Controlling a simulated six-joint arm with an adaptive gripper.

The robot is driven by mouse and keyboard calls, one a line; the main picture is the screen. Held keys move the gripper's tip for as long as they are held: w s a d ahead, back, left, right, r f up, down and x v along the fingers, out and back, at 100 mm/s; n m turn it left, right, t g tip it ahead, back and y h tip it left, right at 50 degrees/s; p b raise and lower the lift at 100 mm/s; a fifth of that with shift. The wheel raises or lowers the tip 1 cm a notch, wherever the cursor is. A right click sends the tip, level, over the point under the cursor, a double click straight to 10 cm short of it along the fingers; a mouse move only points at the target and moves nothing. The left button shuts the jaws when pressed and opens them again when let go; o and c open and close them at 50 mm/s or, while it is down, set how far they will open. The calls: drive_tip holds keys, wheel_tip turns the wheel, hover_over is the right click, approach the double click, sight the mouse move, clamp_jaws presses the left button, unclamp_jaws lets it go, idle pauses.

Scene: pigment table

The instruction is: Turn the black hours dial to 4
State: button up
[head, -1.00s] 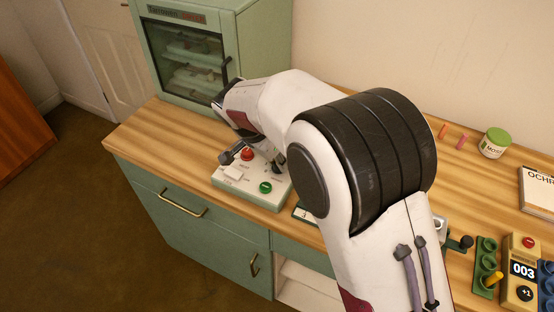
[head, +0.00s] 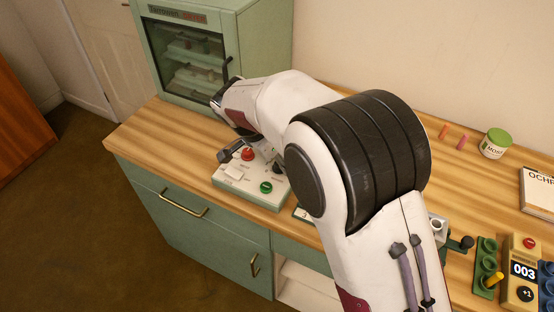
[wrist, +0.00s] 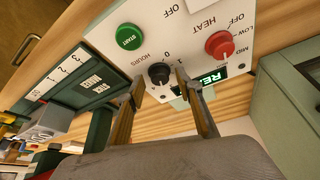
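The black hours dial (wrist: 159,75) sits on the white control panel (wrist: 205,28), beside the HOURS label. The numerals 0 and 1 show next to it; the other marks are hidden, and I cannot read its pointer clearly. My gripper (wrist: 160,80) is open, with one finger on each side of the dial. Gaps show between the fingertips and the dial, so it is not gripped. How far the tips are from the panel is hard to tell. In the head view the panel (head: 228,185) stands on the bench, and my arm hides the dial.
The panel also carries a green START button (wrist: 129,37), a red heat knob (wrist: 220,45) and a partly hidden green display (wrist: 211,72). A green cabinet (head: 262,50) stands behind. A dark green labelled board (wrist: 75,85) lies beside the panel.

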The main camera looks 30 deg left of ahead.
drive_tip(key=shift+r, duration=0.15)
drive_tip(key=shift+s+a+r, duration=0.1)
drive_tip(key=shift+s+r, duration=0.15)
drive_tip(key=shift+r, duration=0.2)
drive_tip(key=s+a, duration=0.1)
drive_tip(key=s, duration=0.2)
drive_tip(key=s+a, duration=0.1)
drive_tip(key=s, duration=0.3)
drive_tip(key=s+a, duration=0.1)
drive_tip(key=s, duration=0.3)
drive_tip(key=shift+s+a+f, duration=0.1)
drive_tip(key=shift+s+a, duration=0.05)
drive_tip(key=shift+a, duration=0.2)
